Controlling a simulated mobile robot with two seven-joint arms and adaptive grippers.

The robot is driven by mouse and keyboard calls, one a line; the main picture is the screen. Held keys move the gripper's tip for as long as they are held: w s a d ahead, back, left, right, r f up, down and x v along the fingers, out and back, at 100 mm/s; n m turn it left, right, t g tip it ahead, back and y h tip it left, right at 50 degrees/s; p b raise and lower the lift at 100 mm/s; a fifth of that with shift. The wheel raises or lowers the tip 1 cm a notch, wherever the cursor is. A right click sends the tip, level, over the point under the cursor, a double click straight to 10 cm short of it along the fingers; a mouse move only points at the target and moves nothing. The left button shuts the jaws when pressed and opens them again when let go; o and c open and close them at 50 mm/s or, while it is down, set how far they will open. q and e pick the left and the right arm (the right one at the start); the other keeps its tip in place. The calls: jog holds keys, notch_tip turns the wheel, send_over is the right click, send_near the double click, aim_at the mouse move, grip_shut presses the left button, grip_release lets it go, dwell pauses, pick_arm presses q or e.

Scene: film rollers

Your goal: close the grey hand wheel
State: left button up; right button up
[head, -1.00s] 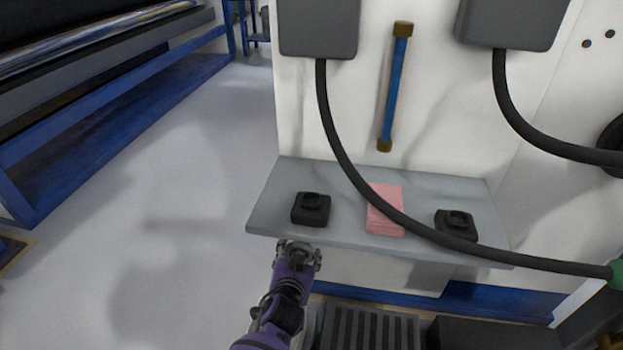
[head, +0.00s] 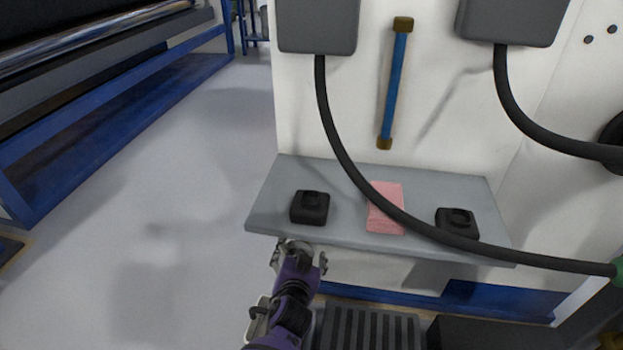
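I cannot make out a clearly grey hand wheel in the head view. A black block with a low raised knob (head: 310,206) sits on the left of the grey shelf (head: 345,170). A similar block with a round knob (head: 457,222) sits on the right of it. My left gripper (head: 303,253) is just in front of the shelf's front edge, near the left block and apart from it. Its fingers are small and seen from behind, so their opening is unclear. It holds nothing that I can see. My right gripper is out of view.
A pink cloth or pad (head: 385,208) lies mid-shelf. A thick black hose (head: 345,157) hangs from a grey box (head: 317,25) and crosses over the shelf. A blue bar (head: 394,85) is on the white wall. The floor (head: 190,190) at the left is clear.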

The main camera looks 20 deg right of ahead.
pick_arm(q)
jog(key=shift+a, duration=0.15)
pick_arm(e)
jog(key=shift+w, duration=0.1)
pick_arm(q)
jog(key=shift+w, duration=0.1)
jog(key=shift+r, duration=0.25)
notch_tip(320, 180, up, 10)
jog(key=shift+f, duration=0.25)
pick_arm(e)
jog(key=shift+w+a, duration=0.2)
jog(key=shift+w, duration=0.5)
pick_arm(q)
jog(key=shift+f, duration=0.1)
